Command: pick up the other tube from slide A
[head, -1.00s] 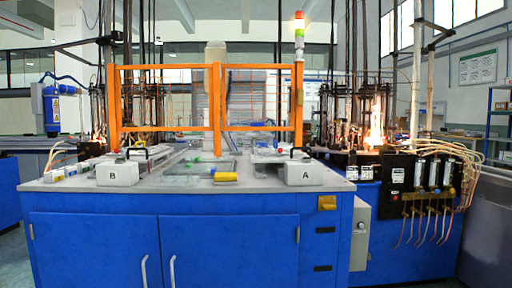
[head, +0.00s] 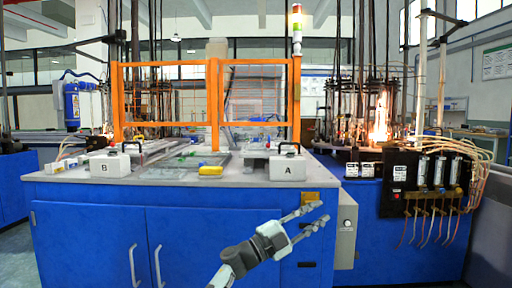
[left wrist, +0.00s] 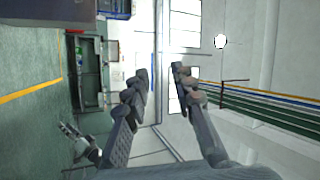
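The white block marked A (head: 287,168) stands at the right front of the worktop, at the near end of slide A. A thin dark handle shows at that block. The tubes at slide A are too small to make out.
Block B (head: 110,166) stands at the left of the worktop (head: 190,177). A yellow object (head: 210,170) lies between the blocks. An orange frame (head: 214,105) rises behind. A flame (head: 379,120) burns at the right, above gas meters and hoses (head: 438,175).

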